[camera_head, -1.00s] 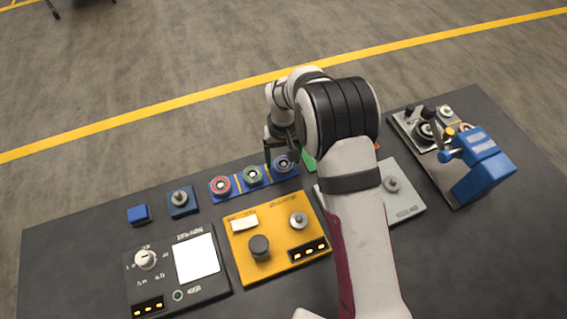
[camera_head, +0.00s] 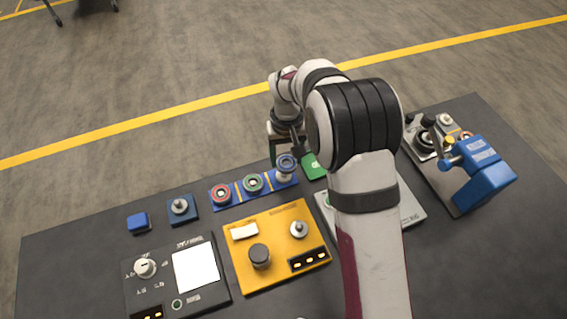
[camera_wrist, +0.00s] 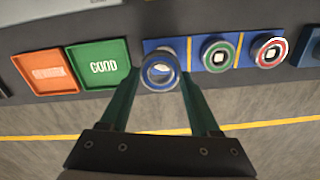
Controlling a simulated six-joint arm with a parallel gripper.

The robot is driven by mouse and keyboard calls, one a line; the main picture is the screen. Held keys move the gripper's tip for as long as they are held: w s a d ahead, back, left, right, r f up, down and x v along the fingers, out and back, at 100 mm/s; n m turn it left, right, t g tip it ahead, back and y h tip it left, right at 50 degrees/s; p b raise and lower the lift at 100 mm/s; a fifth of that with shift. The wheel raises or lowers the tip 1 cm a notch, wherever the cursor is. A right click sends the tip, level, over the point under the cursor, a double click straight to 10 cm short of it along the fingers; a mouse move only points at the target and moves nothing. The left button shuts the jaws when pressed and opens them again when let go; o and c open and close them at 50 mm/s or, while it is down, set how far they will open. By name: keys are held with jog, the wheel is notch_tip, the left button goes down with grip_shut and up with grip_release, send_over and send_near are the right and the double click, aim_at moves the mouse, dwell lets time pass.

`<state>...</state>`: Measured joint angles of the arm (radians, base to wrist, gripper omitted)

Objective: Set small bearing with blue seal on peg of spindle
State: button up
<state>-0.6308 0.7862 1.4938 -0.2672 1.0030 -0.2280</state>
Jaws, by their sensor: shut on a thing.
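The small bearing with the blue seal (camera_head: 286,160) is between the fingers of my gripper (camera_head: 286,153), raised above the right end of the blue rack (camera_head: 224,204). In the wrist view my gripper (camera_wrist: 159,76) is shut on this bearing (camera_wrist: 160,85), with a finger on each side. Pegged units in view are the yellow panel's metal peg (camera_head: 298,229) and a small blue block with a peg (camera_head: 180,206). A grey panel (camera_head: 411,211) is partly hidden by my arm. Which peg is the spindle's, I cannot tell.
Red-sealed (camera_head: 221,193) and green-sealed (camera_head: 252,183) bearings sit on the rack. Green (camera_wrist: 98,69) and orange (camera_wrist: 46,73) trays lie beside it. A blue press-like device (camera_head: 483,183) stands at right, a black panel (camera_head: 150,287) at left.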

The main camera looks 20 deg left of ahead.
jog(key=w+d+r, duration=0.1)
jog(key=d+r, duration=0.5)
jog(key=d, duration=0.5)
jog(key=w+d+r+m, duration=0.1)
jog(key=w+d+m, duration=0.15)
jog(key=d, duration=0.55)
jog(key=w+d+m, duration=0.1)
jog(key=d+m, duration=0.3)
jog(key=d, duration=0.4)
jog(key=shift+w+f+n, duration=0.15)
jog(key=shift+f, duration=0.85)
jog(key=shift+w+f+n, duration=0.1)
jog(key=shift+f, duration=0.85)
jog(key=shift+f, duration=0.35)
jog(key=shift+f, duration=0.65)
jog(key=shift+f, duration=1.4)
jog(key=o, duration=1.5)
jog(key=shift+o, duration=0.4)
